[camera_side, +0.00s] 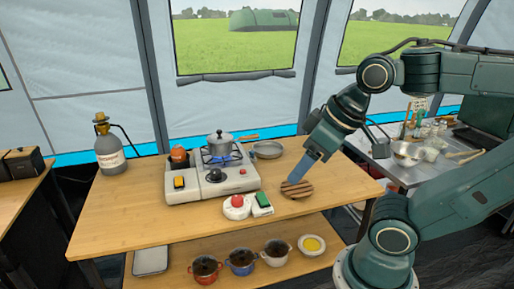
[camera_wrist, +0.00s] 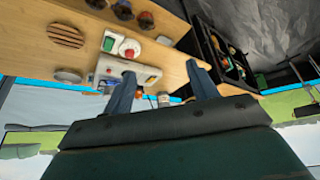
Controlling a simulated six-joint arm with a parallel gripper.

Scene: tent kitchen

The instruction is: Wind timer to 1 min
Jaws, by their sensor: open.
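A round white piece with a red knob (camera_side: 237,203), which may be the timer, sits on the wooden table in front of the stove. It also shows in the wrist view (camera_wrist: 129,48). Its setting is too small to read. The stove unit also has a black round dial (camera_side: 215,175) on its front, so I cannot be certain which is the timer. My gripper (camera_side: 294,179) points down above the round slatted wooden trivet, right of the red knob and apart from it. In the wrist view, its two blue fingers (camera_wrist: 163,92) are spread, with nothing held between them.
A green-and-white block (camera_side: 262,204) sits beside the red knob. The stove (camera_side: 240,181) carries a steel pot (camera_side: 220,144) over a blue flame. A pan (camera_side: 267,150) stands behind. The trivet (camera_side: 290,190) lies near the right edge. A grey bottle (camera_side: 109,156) stands back left. The table's left front is clear.

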